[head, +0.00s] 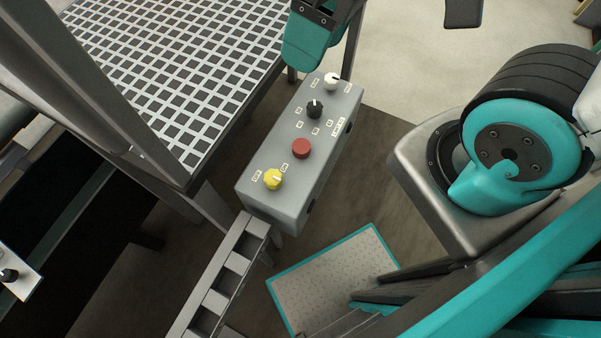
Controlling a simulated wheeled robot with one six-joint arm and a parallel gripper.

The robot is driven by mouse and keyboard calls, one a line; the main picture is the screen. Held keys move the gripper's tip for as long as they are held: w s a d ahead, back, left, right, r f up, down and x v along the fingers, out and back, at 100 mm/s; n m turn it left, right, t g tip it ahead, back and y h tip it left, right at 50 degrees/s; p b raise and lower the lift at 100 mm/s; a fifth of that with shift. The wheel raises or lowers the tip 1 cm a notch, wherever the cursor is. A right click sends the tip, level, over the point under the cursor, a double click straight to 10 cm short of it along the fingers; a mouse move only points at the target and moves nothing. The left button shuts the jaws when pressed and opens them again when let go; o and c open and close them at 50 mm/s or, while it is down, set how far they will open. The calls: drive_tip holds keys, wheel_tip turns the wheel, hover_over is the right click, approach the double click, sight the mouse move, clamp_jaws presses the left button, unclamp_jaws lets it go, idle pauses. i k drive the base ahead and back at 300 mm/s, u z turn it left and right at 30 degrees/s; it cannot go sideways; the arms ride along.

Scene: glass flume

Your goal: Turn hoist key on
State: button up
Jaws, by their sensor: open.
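A grey control box (262,205) stands near the middle of the head view. Along its top are a yellow knob (273,180) at the near end, a red button (301,148), a black knob (314,109) and a white knob (331,82) at the far end. Small labels lie beside the knobs, too small to read. I cannot tell from the lettering which control is the hoist key. The yellow knob has a label on each side, and a pale mark on its face lies toward the right. My gripper's fingers are not in view.
A white grating (190,70) lies left of the box, with a grey post (110,100) in front. A ladder-like rail (222,285) runs below the box. A teal-edged plate (330,275) lies on the floor. A teal part (310,40) hangs close above the box's far end.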

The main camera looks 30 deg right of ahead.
sight(273, 178)
drive_tip(key=u, duration=0.85)
drive_tip(key=k, duration=0.45)
drive_tip(key=z, duration=0.8)
